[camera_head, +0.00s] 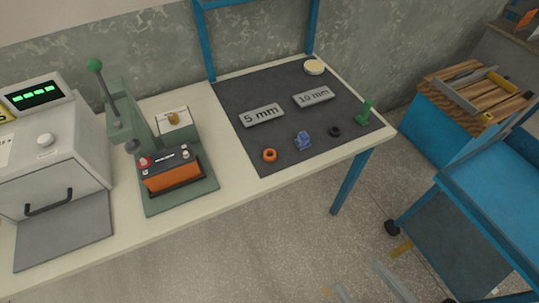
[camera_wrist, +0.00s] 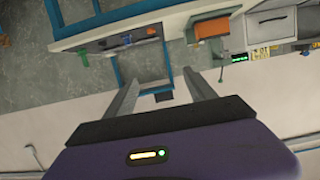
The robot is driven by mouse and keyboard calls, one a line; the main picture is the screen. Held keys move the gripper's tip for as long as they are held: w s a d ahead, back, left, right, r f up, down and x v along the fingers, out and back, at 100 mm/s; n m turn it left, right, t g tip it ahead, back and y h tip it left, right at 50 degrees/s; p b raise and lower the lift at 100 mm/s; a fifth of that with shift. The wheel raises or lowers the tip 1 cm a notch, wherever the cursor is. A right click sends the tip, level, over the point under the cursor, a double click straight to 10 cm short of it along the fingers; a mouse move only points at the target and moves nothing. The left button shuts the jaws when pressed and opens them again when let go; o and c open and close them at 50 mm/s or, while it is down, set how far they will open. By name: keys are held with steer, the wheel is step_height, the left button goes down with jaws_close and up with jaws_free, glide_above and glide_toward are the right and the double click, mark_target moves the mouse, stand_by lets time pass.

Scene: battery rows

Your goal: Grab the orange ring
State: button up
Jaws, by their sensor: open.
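The orange ring (camera_head: 270,155) lies on the dark mat (camera_head: 232,100) near its front edge, left of a small blue part, in the head view. I cannot make out the ring for certain in the wrist view. My gripper (camera_wrist: 158,80) shows in the wrist view with its two fingers wide apart and nothing between them. It is open and away from the table, which appears upside down beyond it. In the head view only faint grey parts, perhaps my fingers, show at the bottom edge.
On the mat are a blue part (camera_head: 303,141), a black ring (camera_head: 334,131), a green piece (camera_head: 365,112), a "5 mm" plate (camera_head: 262,115), a "10 mm" plate (camera_head: 313,96) and a pale disc (camera_head: 314,67). A green press (camera_head: 127,115) with an orange battery (camera_head: 172,172) stands left. A blue cart (camera_head: 490,200) is right.

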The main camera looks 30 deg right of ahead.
steer(key=shift+m+t+h, duration=0.4)
steer(key=shift+m+t, duration=0.1)
steer(key=w+d+f+b, duration=0.1)
steer(key=w+f+b, duration=0.1)
steer(key=w, duration=0.9)
steer(key=w+d+f+b, duration=0.2)
steer(key=w+f, duration=0.2)
steer(key=w, duration=0.8)
steer(key=w+d+f+b, duration=0.1)
steer(key=w+f+b, duration=0.1)
steer(key=w, duration=0.9)
steer(key=shift+w+d+f, duration=0.25)
steer(key=shift+w+f, duration=0.1)
steer(key=shift+f, duration=0.35)
steer(key=n+g, duration=0.1)
steer(key=g, duration=0.1)
glide_toward(268, 151)
steer(key=shift+s+d+f+y, duration=0.1)
steer(key=shift+s+d+y, duration=0.1)
steer(key=shift+s+y, duration=0.2)
steer(key=shift+w+f, duration=0.2)
steer(key=shift+w, duration=0.05)
steer(key=shift+p+x, duration=0.4)
steer(key=shift+x, duration=3.15)
steer(key=shift+r, duration=0.2)
jaws_close()
